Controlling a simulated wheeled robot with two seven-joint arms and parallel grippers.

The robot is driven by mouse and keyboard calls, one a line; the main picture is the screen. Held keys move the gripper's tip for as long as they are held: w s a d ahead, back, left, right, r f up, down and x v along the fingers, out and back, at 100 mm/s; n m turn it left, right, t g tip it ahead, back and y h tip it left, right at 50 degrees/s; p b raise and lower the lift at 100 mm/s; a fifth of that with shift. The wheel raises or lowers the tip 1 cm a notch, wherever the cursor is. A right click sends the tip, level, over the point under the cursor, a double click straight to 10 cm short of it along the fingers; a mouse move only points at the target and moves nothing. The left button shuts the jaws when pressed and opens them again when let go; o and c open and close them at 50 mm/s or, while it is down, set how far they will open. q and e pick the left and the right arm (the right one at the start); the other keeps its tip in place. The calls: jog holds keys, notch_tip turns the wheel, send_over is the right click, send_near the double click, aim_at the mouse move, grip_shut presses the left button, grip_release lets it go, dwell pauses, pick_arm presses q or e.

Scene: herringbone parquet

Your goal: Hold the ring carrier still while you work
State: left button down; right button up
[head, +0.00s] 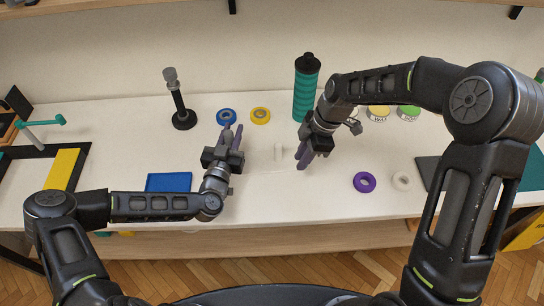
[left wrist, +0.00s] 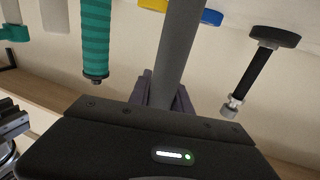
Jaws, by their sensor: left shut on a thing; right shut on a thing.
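A short pale peg (head: 278,152) stands upright on the white table between my two grippers; faint edges show around its foot. I cannot tell whether it is part of the ring carrier. My left gripper (head: 236,134) is left of the peg. In the left wrist view its purple fingers (left wrist: 163,92) are shut on a grey bar (left wrist: 180,40). My right gripper (head: 303,157) is right of the peg and shut, but what it holds is hidden. A blue ring (head: 226,116) and a yellow ring (head: 260,115) lie behind; a purple ring (head: 364,182) and a white ring (head: 402,181) lie at the right.
A black stand (head: 183,118) with a grey knob and a teal ribbed bottle (head: 306,90) stand at the back. Labelled pots (head: 408,112) are behind my right arm. The front middle is clear.

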jog(key=shift+d, duration=0.2)
dwell(0.3)
jog(key=shift+d+n+g, duration=0.3)
jog(key=shift+d+n, duration=0.5)
jog(key=shift+d, duration=0.35)
jog(key=o, duration=1.3)
jog(key=shift+s, duration=0.1)
jog(key=shift+c, duration=0.2)
jog(key=shift+r, duration=0.1)
jog(key=shift+r, duration=1.4)
